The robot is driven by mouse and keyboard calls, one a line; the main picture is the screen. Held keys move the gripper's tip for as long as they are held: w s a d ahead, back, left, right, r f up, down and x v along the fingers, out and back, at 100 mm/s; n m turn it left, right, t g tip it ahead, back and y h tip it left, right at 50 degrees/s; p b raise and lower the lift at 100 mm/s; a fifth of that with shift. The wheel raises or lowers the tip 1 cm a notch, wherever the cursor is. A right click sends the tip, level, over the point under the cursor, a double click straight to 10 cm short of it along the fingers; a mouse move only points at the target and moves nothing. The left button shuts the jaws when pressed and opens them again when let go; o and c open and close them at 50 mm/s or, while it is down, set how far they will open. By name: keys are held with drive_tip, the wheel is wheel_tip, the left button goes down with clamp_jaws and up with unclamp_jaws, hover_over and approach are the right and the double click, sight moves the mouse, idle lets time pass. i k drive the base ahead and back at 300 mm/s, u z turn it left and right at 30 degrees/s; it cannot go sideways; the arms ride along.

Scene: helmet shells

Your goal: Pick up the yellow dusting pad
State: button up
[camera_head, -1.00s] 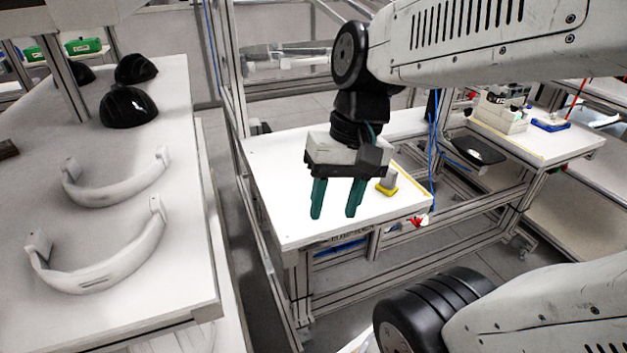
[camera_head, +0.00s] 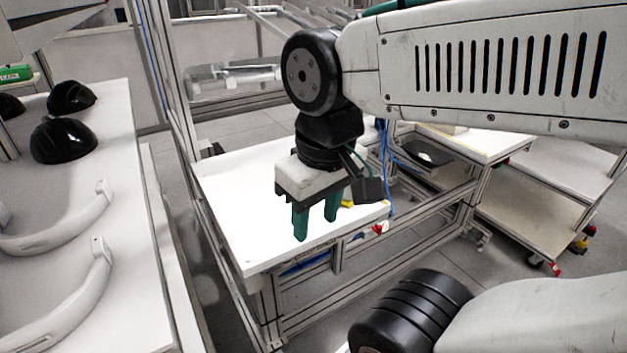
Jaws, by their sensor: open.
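The yellow dusting pad (camera_head: 348,204) lies on the white workbench (camera_head: 232,212) near its right end. Only a small yellow part shows behind my gripper; the rest is hidden by it. My gripper (camera_head: 317,230) points down over the bench, in front of the pad and to its left in the picture. Its two green fingers are apart and nothing shows between them. I cannot tell how high the fingertips are above the bench.
Black helmet shells (camera_head: 64,140) and pale curved bands (camera_head: 75,300) lie on the left table. Blue cables (camera_head: 390,165) hang behind the bench's right end. A small red and white item (camera_head: 379,228) is at the bench's front edge. The bench's left part is clear.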

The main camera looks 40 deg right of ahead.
sight(347, 199)
drive_tip(key=z, duration=0.95)
drive_tip(key=k, duration=1.25)
drive_tip(key=z, duration=0.75)
drive_tip(key=i, duration=1.75)
drive_tip(key=u, duration=0.8)
